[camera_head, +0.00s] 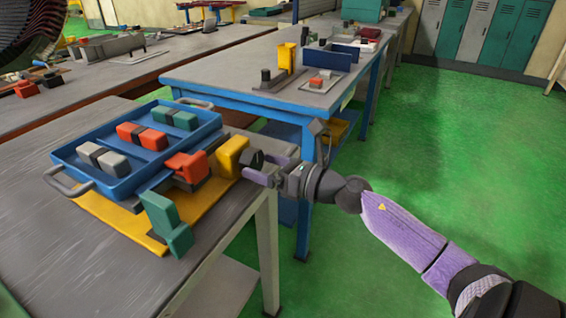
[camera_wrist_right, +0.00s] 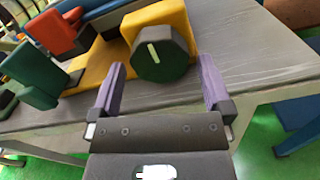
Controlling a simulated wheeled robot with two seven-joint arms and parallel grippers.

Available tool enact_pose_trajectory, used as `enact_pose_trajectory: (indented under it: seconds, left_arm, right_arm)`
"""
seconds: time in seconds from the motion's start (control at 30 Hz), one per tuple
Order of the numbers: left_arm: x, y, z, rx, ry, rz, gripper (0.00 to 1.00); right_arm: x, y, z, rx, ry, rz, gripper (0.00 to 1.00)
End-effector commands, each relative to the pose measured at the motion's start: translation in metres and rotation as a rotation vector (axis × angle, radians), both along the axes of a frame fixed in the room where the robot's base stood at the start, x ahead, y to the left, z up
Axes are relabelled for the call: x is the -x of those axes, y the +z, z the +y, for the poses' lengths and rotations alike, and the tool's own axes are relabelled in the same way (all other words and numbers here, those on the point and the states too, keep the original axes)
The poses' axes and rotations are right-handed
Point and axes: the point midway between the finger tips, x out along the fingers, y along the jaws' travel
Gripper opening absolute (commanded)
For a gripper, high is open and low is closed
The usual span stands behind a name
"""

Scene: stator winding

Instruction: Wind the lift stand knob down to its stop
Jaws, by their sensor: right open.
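The lift stand's knob (camera_wrist_right: 160,59) is dark and many-sided, with a pale line on its face. In the head view the knob (camera_head: 251,160) sits on the right side of a yellow block (camera_head: 231,157) on the stand. The yellow base plate (camera_head: 95,206) lies on the grey table, under a blue tray (camera_head: 75,180) with two handles. My right gripper (camera_head: 269,167) is open and points at the knob. In the right wrist view its two purple fingers (camera_wrist_right: 162,85) stand apart, with the knob ahead between them. Contact cannot be told. My left gripper is not in view.
Red, green and grey blocks sit in the tray. A red block (camera_head: 187,166) and a green block (camera_head: 168,222) stand at its near side. A blue-framed bench (camera_head: 215,75) stands behind. The green floor at right is free.

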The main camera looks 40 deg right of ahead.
Motion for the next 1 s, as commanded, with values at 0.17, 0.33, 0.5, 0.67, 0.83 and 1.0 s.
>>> enact_pose_trajectory:
  seconds: [0.17, 0.33, 0.5, 0.67, 0.83, 1.0]
  left_arm:
    - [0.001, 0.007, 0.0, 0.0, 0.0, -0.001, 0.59]
    - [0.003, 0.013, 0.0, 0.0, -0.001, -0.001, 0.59]
    - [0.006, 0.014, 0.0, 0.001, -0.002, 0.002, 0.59]
    - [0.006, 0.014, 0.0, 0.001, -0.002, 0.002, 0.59]
    - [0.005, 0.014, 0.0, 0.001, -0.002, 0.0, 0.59]
    - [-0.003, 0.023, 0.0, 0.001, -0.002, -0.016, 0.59]
  right_arm:
    - [0.036, 0.001, -0.015, -0.001, -0.001, 0.004, 1.0]
    - [0.066, 0.001, -0.027, -0.001, -0.002, 0.002, 1.0]
    - [0.075, 0.0, -0.031, 0.002, 0.0, 0.0, 1.0]
    - [0.075, 0.0, -0.031, 0.002, 0.0, 0.0, 1.0]
    - [0.075, 0.0, -0.031, 0.002, 0.0, 0.0, 1.0]
    - [0.078, -0.048, -0.055, -0.34, -0.159, 0.16, 1.0]
